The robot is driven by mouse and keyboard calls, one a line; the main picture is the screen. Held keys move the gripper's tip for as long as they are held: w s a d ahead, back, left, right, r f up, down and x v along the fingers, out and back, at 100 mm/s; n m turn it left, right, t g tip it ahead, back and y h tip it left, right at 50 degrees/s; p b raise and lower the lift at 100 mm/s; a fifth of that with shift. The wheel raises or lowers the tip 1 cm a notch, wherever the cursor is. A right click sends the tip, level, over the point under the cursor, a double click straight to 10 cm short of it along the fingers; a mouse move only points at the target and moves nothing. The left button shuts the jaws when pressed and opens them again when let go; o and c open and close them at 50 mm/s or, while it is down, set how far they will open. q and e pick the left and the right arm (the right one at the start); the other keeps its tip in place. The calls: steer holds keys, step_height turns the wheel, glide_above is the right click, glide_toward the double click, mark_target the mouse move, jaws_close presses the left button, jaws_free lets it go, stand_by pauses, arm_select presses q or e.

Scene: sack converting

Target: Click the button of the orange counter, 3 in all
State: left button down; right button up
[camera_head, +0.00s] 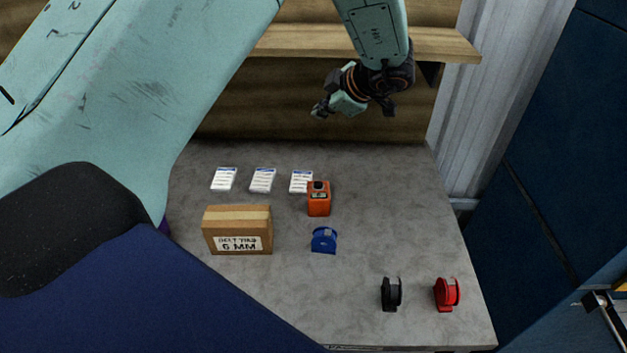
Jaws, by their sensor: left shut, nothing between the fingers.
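The orange counter (318,205) stands on the grey worktop, near its middle, with a dark button on top and a small display on its face. My left gripper (319,110) is up behind and above the counter, in front of the wooden back board. Its fingers are shut and empty, pointing left and down in the picture. It is clear of the counter, and nothing touches the button.
Three white cards (263,180) lie in a row left of the counter. A cardboard box (238,230) and a blue dispenser (324,240) stand nearer. A black spool (391,294) and a red spool (446,294) stand front right. A wooden shelf (445,44) overhangs the back.

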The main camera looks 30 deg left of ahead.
step_height(320, 180, down, 10)
steer(key=b, duration=1)
steer(key=shift+w, duration=0.1)
steer(key=shift+f, duration=0.15)
